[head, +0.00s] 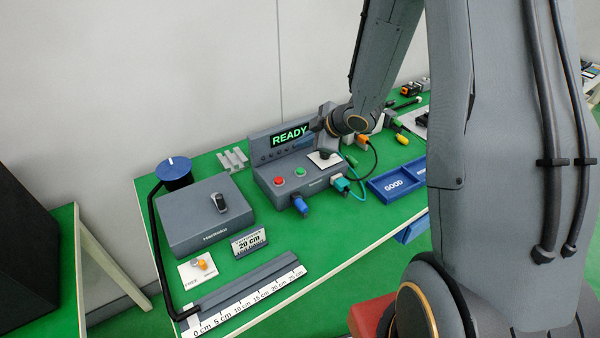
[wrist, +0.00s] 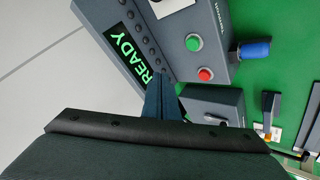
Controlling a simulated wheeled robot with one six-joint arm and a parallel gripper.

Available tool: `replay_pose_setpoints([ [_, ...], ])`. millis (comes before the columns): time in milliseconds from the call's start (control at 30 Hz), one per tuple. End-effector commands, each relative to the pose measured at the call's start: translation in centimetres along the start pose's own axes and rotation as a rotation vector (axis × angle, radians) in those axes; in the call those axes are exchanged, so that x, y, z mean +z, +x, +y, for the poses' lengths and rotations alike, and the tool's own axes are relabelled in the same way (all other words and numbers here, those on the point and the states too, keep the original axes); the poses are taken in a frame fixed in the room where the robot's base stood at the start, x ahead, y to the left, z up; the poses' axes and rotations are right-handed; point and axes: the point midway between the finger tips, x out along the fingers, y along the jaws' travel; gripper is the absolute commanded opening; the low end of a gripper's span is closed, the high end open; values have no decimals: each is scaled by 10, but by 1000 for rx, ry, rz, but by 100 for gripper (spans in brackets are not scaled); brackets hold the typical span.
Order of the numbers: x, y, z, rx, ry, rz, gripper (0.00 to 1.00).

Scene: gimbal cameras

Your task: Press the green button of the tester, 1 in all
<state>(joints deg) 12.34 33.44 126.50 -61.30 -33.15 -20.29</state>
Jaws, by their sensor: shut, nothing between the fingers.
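The tester (head: 262,172) is a grey box with a raised back panel whose screen (head: 289,135) reads READY in green. Its green button (head: 300,171) sits on the top face, to the right of the red button (head: 279,181). In the wrist view the green button (wrist: 193,42) and red button (wrist: 205,74) are both unobstructed. My gripper (head: 318,124) is shut and empty, in front of the right end of the screen panel, above the tester. In the wrist view its fingers (wrist: 159,88) appear left of the buttons, apart from them.
A white pad (head: 325,159) with a dark part lies on the tester's right side. Blue (head: 301,206) and teal (head: 341,184) plugs stick out in front. A grey box (head: 205,215), ruler strip (head: 250,298) and a blue GOOD tray (head: 396,186) flank it on the green table.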

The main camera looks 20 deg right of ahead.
Motion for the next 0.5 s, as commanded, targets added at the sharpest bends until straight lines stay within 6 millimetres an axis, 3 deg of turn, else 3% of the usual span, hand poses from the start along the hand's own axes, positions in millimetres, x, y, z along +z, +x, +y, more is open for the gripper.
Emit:
replay_pose_setpoints([
  [500,30,42,-30,-1,2,-1,0],
])
